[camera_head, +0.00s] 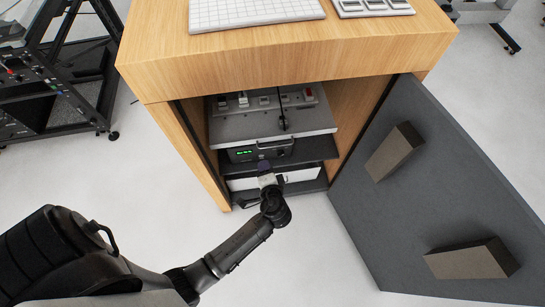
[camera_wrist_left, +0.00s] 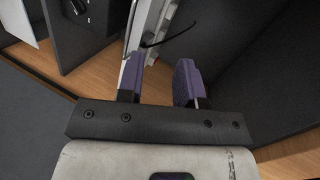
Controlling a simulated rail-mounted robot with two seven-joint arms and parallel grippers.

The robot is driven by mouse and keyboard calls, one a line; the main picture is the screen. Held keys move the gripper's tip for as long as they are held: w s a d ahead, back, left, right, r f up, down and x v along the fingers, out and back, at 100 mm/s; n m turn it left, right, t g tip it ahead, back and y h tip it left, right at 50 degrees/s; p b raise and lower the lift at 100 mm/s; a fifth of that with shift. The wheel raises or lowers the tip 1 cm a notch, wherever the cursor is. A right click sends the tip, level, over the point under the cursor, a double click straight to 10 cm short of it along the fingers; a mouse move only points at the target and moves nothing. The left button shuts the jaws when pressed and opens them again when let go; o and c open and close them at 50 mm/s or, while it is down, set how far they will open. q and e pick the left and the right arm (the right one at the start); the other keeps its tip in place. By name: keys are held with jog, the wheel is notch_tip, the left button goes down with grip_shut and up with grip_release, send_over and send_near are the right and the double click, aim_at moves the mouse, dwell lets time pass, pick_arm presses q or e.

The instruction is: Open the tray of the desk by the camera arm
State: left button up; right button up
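The wooden desk (camera_head: 285,62) stands with its lower cabinet open. Inside is a light grey tray (camera_head: 270,129) carrying switches and a black lever. Below it is a black unit with a green display (camera_head: 262,151). My left gripper (camera_head: 265,168) is in front of the cabinet, near the display unit and below the tray in the picture. In the left wrist view its two purple fingers (camera_wrist_left: 160,80) are apart with nothing clearly held between them. Beyond the left finger shows a pale panel edge (camera_wrist_left: 152,25) with a thin black curved piece. My right gripper is not in view.
The dark grey cabinet door (camera_head: 425,205) swings open at the right, with two brown blocks on it. A white drawer-like box (camera_head: 302,175) sits low in the cabinet. A black equipment rack (camera_head: 65,85) stands at the left. The floor in front is clear.

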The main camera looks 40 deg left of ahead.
pick_arm(q)
jog(key=m+t+y+b, duration=0.1)
jog(key=m+b, duration=0.1)
jog(key=b, duration=0.4)
send_near(273, 146)
jog(key=s+d, duration=0.2)
jog(key=s, duration=0.1)
jog(key=shift+t, duration=0.4)
jog(key=b+x, duration=0.2)
jog(key=x, duration=0.5)
jog(key=b+x, duration=0.2)
jog(key=x, duration=0.4)
jog(key=shift+w+f+b, duration=0.1)
jog(key=shift+w+b, duration=0.2)
jog(key=shift+w, duration=0.2)
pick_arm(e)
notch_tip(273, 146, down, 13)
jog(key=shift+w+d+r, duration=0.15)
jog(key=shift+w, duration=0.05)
pick_arm(q)
jog(key=shift+c, duration=0.3)
grip_shut()
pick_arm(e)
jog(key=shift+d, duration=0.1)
